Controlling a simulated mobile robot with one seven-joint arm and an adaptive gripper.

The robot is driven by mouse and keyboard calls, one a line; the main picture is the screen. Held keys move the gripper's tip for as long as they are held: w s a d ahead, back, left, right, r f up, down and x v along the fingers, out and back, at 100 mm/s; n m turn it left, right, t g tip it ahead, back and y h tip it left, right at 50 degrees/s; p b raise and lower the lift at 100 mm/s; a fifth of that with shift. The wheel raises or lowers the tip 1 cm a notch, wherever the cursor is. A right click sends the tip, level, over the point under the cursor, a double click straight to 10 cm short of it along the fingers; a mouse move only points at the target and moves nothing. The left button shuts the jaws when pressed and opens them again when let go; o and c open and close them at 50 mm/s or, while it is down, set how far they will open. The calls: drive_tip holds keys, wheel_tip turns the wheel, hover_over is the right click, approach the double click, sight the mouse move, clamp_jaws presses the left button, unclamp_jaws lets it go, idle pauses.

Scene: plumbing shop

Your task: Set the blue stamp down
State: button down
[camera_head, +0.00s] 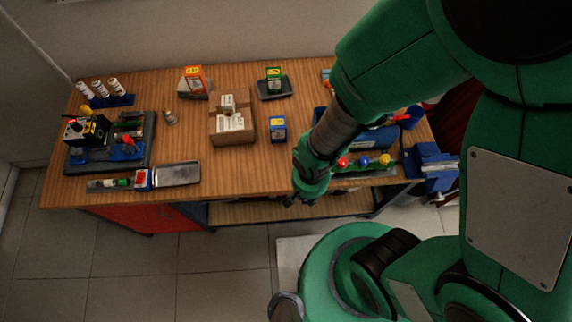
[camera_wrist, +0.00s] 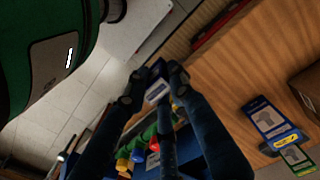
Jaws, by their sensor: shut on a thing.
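My gripper (camera_head: 303,195) is over the front edge of the wooden workbench, right of its middle. In the wrist view its dark fingers (camera_wrist: 155,80) are closed around a small blue thing with a pale face, which I take to be the blue stamp (camera_wrist: 157,92). The fingers hide part of it. In the head view I cannot make out the stamp. Below the fingertips, the wrist view shows the bench edge and the pale floor.
The workbench (camera_head: 230,180) has bare wood left of my gripper. A metal tray (camera_head: 178,174) lies at the front left. Coloured knobs (camera_head: 363,160) stand just right of my gripper.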

drive_tip(key=shift+f, duration=0.85)
drive_tip(key=shift+w, duration=0.1)
drive_tip(key=w+a, duration=0.2)
drive_tip(key=w, duration=0.3)
drive_tip(key=w+a+f, duration=0.1)
drive_tip(key=w+a, duration=0.1)
drive_tip(key=w, duration=0.2)
drive_tip(key=w+a+p, duration=0.1)
drive_tip(key=w+a, duration=0.1)
drive_tip(key=w, duration=0.3)
drive_tip(key=shift+w+f, duration=0.2)
drive_tip(key=shift+w, duration=0.15)
drive_tip(key=shift+f, duration=1.75)
drive_tip(key=shift+f, duration=0.2)
drive_tip(key=c, duration=1.5)
unclamp_jaws()
drive_tip(key=shift+r, duration=0.15)
